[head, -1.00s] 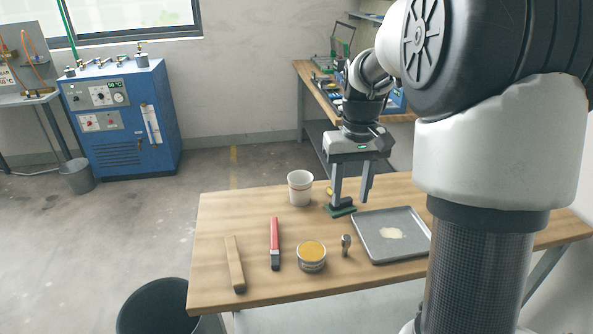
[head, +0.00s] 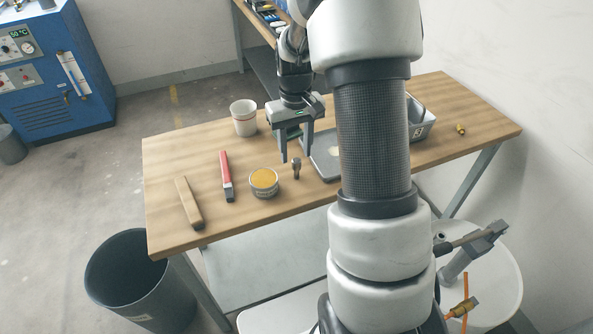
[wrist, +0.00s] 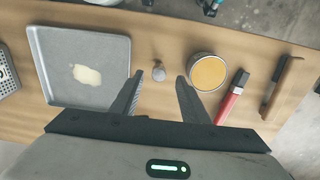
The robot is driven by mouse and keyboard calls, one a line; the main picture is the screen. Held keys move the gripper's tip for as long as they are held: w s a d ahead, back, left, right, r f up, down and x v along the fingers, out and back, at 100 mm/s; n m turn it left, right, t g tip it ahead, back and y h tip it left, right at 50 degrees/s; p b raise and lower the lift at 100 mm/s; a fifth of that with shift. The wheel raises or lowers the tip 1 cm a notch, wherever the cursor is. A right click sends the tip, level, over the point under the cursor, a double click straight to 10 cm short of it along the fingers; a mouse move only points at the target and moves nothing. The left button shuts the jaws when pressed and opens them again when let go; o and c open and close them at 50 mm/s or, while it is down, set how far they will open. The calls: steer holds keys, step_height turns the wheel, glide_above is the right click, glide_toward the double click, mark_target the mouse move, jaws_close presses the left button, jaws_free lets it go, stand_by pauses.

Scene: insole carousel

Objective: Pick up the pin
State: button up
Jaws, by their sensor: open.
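A small metal pin (head: 296,170) with a rounded head stands on the wooden table, between a yellow-filled tin and a grey tray. In the wrist view its head (wrist: 158,72) shows between the two fingertips, from above. My gripper (head: 295,158) is open and empty, fingers pointing down, at or just above the pin. I cannot tell how far the tips are above the table or whether they touch the pin.
The tin (wrist: 209,72) is close to one finger and the tray (wrist: 45,85) lies beyond the other. A red-handled brush (head: 227,178), wooden stick (head: 188,203) and white cup (head: 243,120) stand clear. A brass piece (head: 461,129) lies far right.

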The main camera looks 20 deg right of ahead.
mark_target(296, 159)
step_height(296, 159, down, 5)
steer(key=shift+d+r, duration=0.1)
steer(key=shift+r, duration=0.05)
jaws_close()
